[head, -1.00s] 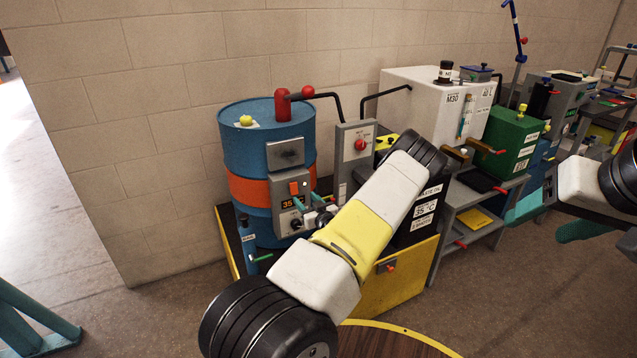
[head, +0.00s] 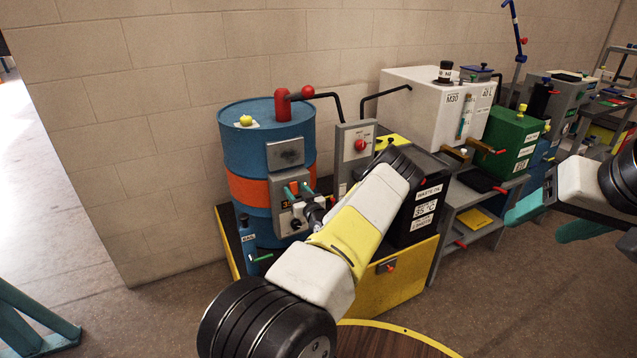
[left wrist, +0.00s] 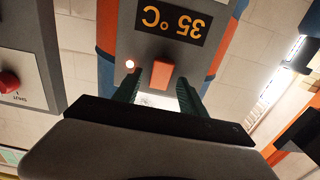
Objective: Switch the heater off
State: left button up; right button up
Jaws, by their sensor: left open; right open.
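The heater's grey control box (head: 285,220) is on the front of the blue drum with the orange band. In the left wrist view the box (left wrist: 150,45) appears upside down, with an orange display reading 35 °C (left wrist: 172,22), an orange rocker switch (left wrist: 162,74) and a glowing indicator lamp (left wrist: 130,64). My left gripper (head: 297,190) is open at the box. Its teal fingertips (left wrist: 157,88) stand either side of the switch's lower picture edge; I cannot tell whether they touch it. The gripper hides most of the display in the head view. My right gripper (head: 548,222) is open and empty at the right.
A grey panel with a red knob (head: 361,145) stands right of the drum. A black labelled tank (head: 425,215) is partly behind my left arm. A white tank (head: 432,100) and a green box (head: 512,140) stand further right. The floor at left is mostly clear.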

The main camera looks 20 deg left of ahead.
pick_arm(q)
jog(key=shift+c, duration=0.4)
grip_shut()
jog(key=shift+f+t+y, duration=0.5)
jog(key=shift+t+y, duration=0.3)
jog(key=shift+y, duration=0.2)
jog(key=shift+f+t+y, duration=0.1)
jog(key=shift+t+y, duration=0.7)
jog(key=shift+y, duration=0.1)
jog(key=shift+o, duration=0.4)
grip_release()
jog(key=shift+d, duration=0.1)
